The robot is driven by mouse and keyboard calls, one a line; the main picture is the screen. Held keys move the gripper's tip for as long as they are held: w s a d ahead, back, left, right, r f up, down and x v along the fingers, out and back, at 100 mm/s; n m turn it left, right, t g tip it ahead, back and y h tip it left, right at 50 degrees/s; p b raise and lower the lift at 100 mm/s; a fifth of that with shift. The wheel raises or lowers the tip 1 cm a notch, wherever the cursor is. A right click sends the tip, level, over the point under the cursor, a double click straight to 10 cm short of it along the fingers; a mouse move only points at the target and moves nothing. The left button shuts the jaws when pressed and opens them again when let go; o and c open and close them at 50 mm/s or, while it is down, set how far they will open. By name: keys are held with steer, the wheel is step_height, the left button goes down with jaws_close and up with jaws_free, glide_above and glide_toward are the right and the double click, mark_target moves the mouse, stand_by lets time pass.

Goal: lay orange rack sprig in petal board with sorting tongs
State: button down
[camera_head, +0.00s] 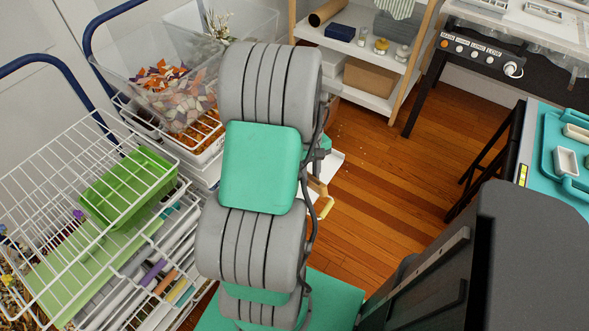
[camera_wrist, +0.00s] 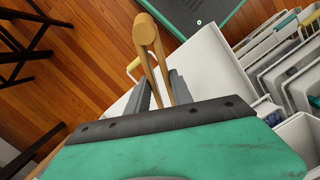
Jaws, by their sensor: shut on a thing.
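In the wrist view my gripper (camera_wrist: 162,88) is shut on the wooden sorting tongs (camera_wrist: 147,36), whose rounded end points away from the palm. In the head view my arm hides most of the gripper. Orange pieces (camera_head: 200,136) lie on a wire rack below a clear bin, partly hidden by my arm; I cannot tell whether the orange rack sprig is among them. I cannot make out the petal board for certain in either view.
A clear bin (camera_head: 150,75) of mixed petals stands at the back left. A white wire basket (camera_head: 75,205) with a green tray (camera_head: 128,185) is at the left. A shelf unit (camera_head: 350,70) stands behind. Open wooden floor (camera_head: 385,200) lies right of my arm.

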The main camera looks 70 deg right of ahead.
stand_by(0.3)
step_height(320, 180, down, 9)
steer(key=b, duration=0.8)
steer(key=c, duration=1.5)
jaws_free()
step_height(320, 180, up, 10)
steer(key=p, duration=0.8)
steer(key=shift+p, duration=0.35)
